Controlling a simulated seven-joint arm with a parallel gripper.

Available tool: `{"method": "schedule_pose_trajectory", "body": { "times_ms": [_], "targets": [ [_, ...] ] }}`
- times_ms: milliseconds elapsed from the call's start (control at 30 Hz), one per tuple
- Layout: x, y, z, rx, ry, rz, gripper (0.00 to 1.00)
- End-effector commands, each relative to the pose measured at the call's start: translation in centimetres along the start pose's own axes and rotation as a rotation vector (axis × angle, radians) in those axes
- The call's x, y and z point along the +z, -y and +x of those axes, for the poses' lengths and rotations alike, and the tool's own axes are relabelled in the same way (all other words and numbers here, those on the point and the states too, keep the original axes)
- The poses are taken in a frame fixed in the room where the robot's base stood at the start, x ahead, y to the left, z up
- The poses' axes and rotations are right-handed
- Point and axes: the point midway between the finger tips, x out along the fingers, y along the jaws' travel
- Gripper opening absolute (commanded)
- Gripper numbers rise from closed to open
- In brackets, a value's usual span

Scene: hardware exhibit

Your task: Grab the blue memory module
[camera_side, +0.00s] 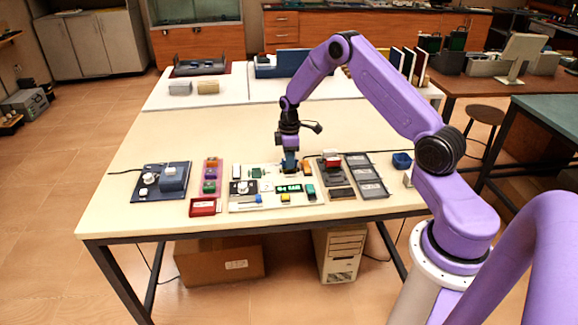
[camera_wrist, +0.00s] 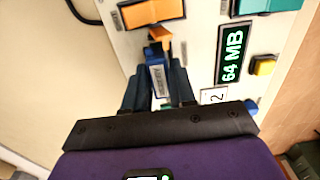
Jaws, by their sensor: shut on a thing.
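The blue memory module (camera_wrist: 158,80), with a white printed label, sits between the two dark fingers of my gripper (camera_wrist: 157,88) in the wrist view. My gripper is shut on it. In the side view my gripper (camera_side: 290,168) points down over the back of the white exhibit board (camera_side: 238,206). The fingers and the board's parts crowd together there, so I cannot tell whether the module is clear of the board. An orange piece (camera_wrist: 160,36) shows just beyond the module in the wrist view.
The board carries a green "64 MB" display (camera_wrist: 232,54), a yellow button (camera_wrist: 263,66) and an orange block (camera_wrist: 151,12). A dark blue board (camera_side: 146,194) and a red tray (camera_side: 203,207) lie left; grey racks (camera_side: 367,176) lie right.

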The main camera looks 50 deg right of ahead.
Motion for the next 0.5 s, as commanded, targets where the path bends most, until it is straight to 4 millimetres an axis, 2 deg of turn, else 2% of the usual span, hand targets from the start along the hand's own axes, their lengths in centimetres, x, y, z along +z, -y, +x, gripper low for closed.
{"method": "schedule_pose_trajectory", "body": {
  "times_ms": [500],
  "targets": [
    [0.0,0.0,-3.5,0.001,-0.001,0.000,0.01]
  ]
}}
